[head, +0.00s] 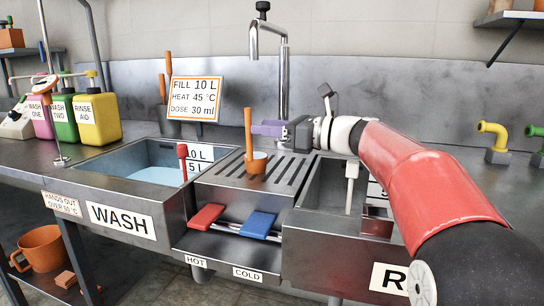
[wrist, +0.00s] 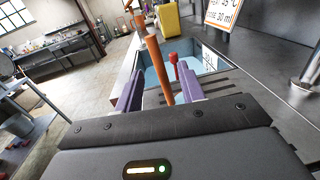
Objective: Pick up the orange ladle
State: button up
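The orange ladle (head: 248,128) stands with its long handle upright and its small cup low on the slotted steel drainer between the two basins. My gripper (head: 259,129) reaches in from the right, its purple fingers level with the upper part of the handle. In the wrist view the ladle handle (wrist: 157,66) rises between the two spread purple fingers of my gripper (wrist: 160,85), with gaps visible at the sides. The gripper looks open, not closed on the handle. The ladle's cup is hidden in the wrist view.
A red-knobbed rod (head: 183,152) stands in the wash basin (head: 120,155) left of the drainer. A steel tap (head: 283,75) and a dosing sign (head: 195,97) stand behind. Red (head: 206,217) and blue (head: 254,225) pedals sit below the drainer.

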jog(key=x, duration=0.7)
jog(key=shift+r+p, duration=0.2)
jog(key=shift+p, duration=0.15)
jog(key=shift+s, duration=0.1)
grip_shut()
